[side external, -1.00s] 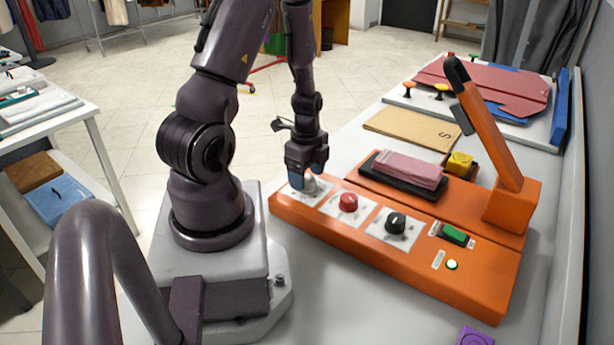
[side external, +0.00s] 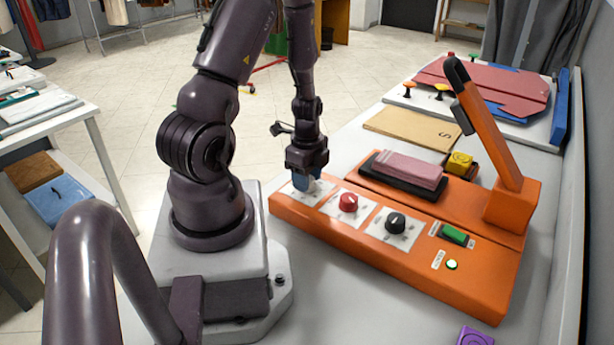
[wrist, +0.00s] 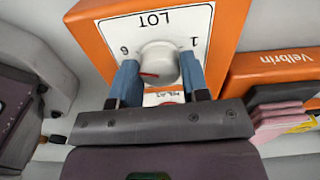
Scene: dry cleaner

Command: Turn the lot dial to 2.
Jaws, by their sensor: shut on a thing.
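The lot dial (wrist: 160,62) is a pale grey round knob on a white card marked LOT (wrist: 182,20) in the wrist view. A red mark on the knob points toward the lower left of that view. A 6 shows at the card's left and a 1 at its right; the other numbers are hidden or unclear. My gripper (wrist: 159,78) has its blue fingers on either side of the knob, shut on it. In the side external view my gripper (side external: 306,183) is down at the left end of the orange console (side external: 340,235) and mostly hides the dial.
A red dial (side external: 348,202) and a black dial (side external: 396,222) sit to the right on the same console. Farther along are a green switch (side external: 454,235), a lit green button (side external: 451,265) and an upright orange arm (side external: 490,135). Pink folded cloth (side external: 408,170) lies on a black pad behind.

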